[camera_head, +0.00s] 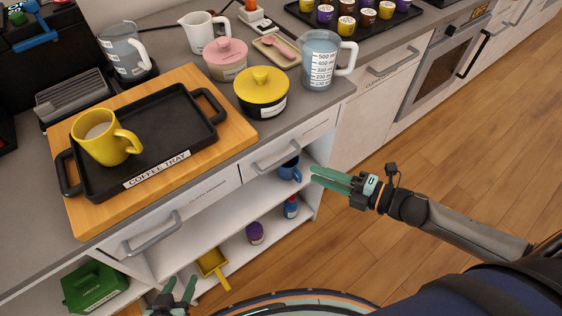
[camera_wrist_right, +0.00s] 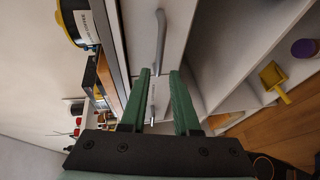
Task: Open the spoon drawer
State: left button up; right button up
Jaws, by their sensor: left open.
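Two white drawers are under the counter. The right drawer (camera_head: 300,140) has a grey bar handle (camera_head: 277,156), which also shows in the right wrist view (camera_wrist_right: 160,42). The left drawer (camera_head: 190,200) has a similar handle (camera_head: 150,234), seen in the wrist view between my fingers, farther off. Both look closed. Their small labels are hard to read, so I cannot tell which is the spoon drawer. My right gripper (camera_head: 313,174) is open and empty, in front of the right drawer and apart from its handle. My left gripper (camera_head: 180,284) is open and empty, low near the bottom edge.
Open shelves below the drawers hold a blue mug (camera_head: 290,170), a yellow scoop (camera_head: 213,266) and small jars. The countertop holds a coffee tray (camera_head: 165,135) on a wooden board, a yellow pot (camera_head: 262,92) and a measuring jug (camera_head: 320,62). The wooden floor at right is clear.

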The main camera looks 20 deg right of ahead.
aim_at(282, 160)
jog(key=x, duration=1)
jog(key=shift+w+a+f, duration=0.15)
jog(key=shift+w+a, duration=0.1)
jog(key=shift+a, duration=0.05)
grip_shut()
dwell(1.0)
